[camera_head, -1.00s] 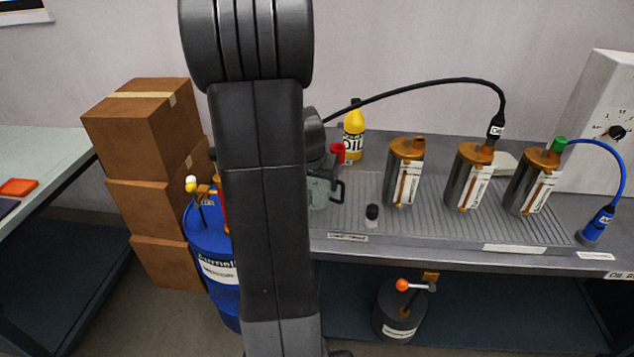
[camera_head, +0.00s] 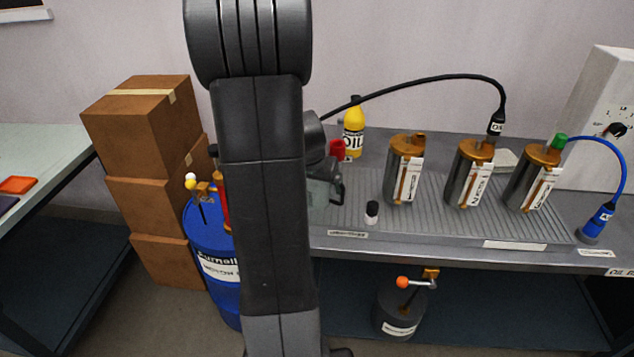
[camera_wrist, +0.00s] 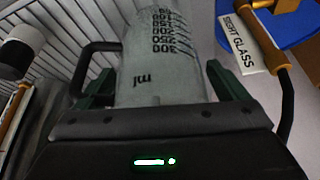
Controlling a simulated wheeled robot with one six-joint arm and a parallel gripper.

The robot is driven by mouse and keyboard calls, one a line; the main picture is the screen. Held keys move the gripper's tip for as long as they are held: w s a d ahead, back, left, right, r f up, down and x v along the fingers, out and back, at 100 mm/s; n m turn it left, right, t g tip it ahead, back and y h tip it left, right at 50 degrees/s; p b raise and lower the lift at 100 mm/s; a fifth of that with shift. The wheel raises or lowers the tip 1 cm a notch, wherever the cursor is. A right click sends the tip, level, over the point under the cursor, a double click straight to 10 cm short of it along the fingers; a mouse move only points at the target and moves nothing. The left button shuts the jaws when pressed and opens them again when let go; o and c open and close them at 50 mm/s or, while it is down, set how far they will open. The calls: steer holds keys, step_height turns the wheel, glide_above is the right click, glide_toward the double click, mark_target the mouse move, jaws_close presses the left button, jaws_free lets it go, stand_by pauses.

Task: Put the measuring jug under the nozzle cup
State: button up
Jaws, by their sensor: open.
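The measuring jug (camera_wrist: 160,65) is a pale, translucent grey-green vessel with black ml marks and a dark handle (camera_wrist: 90,62) on the picture's left. In the wrist view it stands between the two dark green fingers of my gripper (camera_wrist: 158,85), which is open. I cannot tell whether a finger touches it. In the head view the jug (camera_head: 323,192) is at the left end of the ribbed bench tray (camera_head: 350,212), partly hidden by my arm. I cannot make out the nozzle cup; my arm may cover it. A black hose (camera_head: 400,88) runs behind my arm.
Three metal cylinders with brass caps (camera_head: 403,172) stand on the tray. A small black-capped vial (camera_head: 371,212) is right of the jug. A yellow oil bottle (camera_head: 353,130) and a red item (camera_head: 338,150) are behind. A blue drum (camera_head: 212,245) and stacked boxes (camera_head: 145,130) are left.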

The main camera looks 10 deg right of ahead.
steer(key=shift+r, duration=0.6)
steer(key=p+v, duration=0.1)
steer(key=v, duration=1)
steer(key=shift+s, duration=0.2)
steer(key=b+x, duration=0.1)
steer(key=x, duration=1.2)
steer(key=shift+s+a, duration=0.1)
step_height(320, 180, up, 3)
steer(key=shift+s+a+f, duration=0.1)
steer(key=shift+s, duration=0.05)
steer(key=shift+s+a+f, duration=0.15)
steer(key=shift+s+a, duration=0.05)
steer(key=shift+s, duration=0.3)
steer(key=shift+s+a, duration=0.2)
steer(key=shift+s, duration=0.05)
